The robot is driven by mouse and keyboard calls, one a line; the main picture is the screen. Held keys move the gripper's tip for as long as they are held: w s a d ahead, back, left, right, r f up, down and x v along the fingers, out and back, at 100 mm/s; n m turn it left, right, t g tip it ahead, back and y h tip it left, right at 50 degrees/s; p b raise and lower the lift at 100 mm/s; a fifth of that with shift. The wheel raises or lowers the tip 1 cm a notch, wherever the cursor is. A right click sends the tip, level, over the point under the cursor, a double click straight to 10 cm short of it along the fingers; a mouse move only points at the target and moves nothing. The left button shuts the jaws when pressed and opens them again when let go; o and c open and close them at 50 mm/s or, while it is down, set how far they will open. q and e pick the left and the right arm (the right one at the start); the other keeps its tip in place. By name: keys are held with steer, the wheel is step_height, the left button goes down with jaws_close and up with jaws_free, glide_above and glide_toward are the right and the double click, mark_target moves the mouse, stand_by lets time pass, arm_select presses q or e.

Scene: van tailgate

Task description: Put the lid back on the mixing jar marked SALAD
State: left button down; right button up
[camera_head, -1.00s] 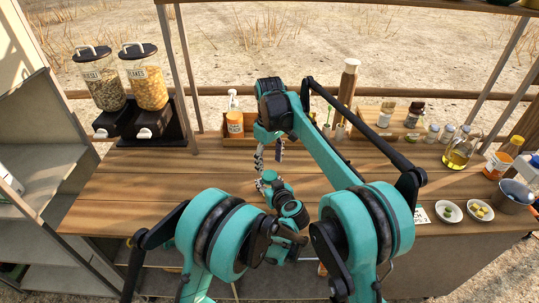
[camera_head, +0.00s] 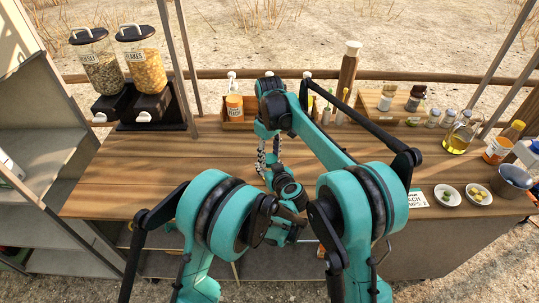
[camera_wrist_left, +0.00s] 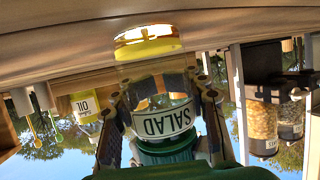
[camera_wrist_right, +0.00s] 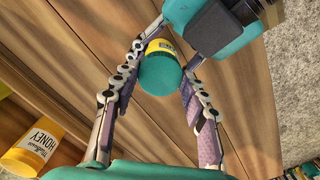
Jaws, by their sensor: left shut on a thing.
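The clear jar marked SALAD (camera_wrist_left: 163,122) stands between the fingers of my left gripper (camera_wrist_left: 163,105), which is shut on it. That view is upside down. A yellow part with a sunlit rim (camera_wrist_left: 147,42) shows at the jar's upper end in the picture. My right gripper (camera_wrist_right: 168,62) has its fingers on both sides of a round teal piece (camera_wrist_right: 160,76) with a yellow, dark-lettered band. I cannot tell whether this piece is the lid, or whether the fingers press on it. In the head view my right gripper (camera_head: 268,152) points down over the counter; my left fingers are hidden.
An orange honey jar (camera_head: 235,106) sits in a wooden tray behind the grippers. Two cereal dispensers (camera_head: 122,75) stand at the back left. Spice jars, an oil jug (camera_head: 459,137), two bowls and a card (camera_head: 417,198) are on the right. The counter's left part is clear.

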steer(key=o, duration=1.4)
step_height(320, 180, up, 12)
arm_select(q)
steer(key=c, duration=0.7)
jaws_free()
steer(key=shift+c, duration=0.2)
arm_select(e)
steer(key=shift+w, duration=0.1)
